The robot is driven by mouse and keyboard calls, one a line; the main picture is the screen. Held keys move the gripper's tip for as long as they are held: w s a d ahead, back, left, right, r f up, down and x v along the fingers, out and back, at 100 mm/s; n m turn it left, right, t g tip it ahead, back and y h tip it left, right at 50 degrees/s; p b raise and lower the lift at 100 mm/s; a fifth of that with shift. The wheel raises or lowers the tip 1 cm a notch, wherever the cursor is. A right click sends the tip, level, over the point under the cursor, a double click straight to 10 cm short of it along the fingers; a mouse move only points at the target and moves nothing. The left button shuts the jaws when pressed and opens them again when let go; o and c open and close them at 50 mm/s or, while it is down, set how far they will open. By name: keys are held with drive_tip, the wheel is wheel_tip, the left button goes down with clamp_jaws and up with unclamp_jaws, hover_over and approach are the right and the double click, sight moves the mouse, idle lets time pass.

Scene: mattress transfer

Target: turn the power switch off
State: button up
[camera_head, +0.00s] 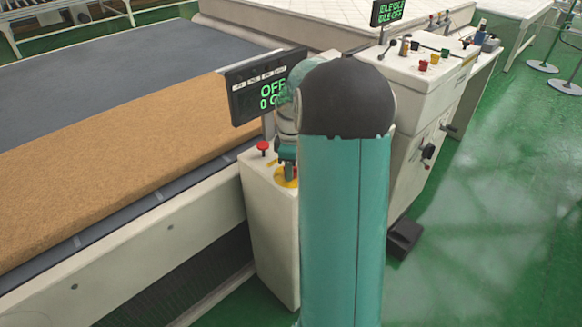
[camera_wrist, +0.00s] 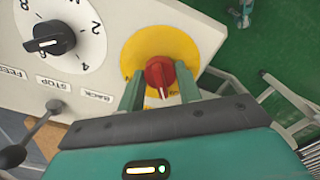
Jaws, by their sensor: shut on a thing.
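The power switch (camera_wrist: 160,74) is a red rotary knob on a round yellow plate (camera_wrist: 158,45), on the white control panel in the wrist view. My gripper (camera_wrist: 159,88) has its two green fingers on either side of the red knob and is shut on it. A white pointer line on the knob shows toward the bottom of the wrist view. In the head view my arm hides the knob; a bit of the yellow plate (camera_head: 287,182) shows beside my gripper (camera_head: 287,165). The display (camera_head: 262,88) reads "OFF" in green, with part of its lower line hidden by my arm.
A red push button (camera_head: 263,146) stands on the white pedestal (camera_head: 268,210). The wrist view shows a black dial (camera_wrist: 48,40) and a black lever (camera_wrist: 15,155). A brown mattress (camera_head: 110,150) lies on the bed at left.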

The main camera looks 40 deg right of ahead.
drive_tip(key=shift+n, duration=1.1)
drive_tip(key=shift+r, duration=0.1)
drive_tip(key=o, duration=1)
wheel_tip(320, 180, up, 14)
drive_tip(key=shift+f, duration=0.15)
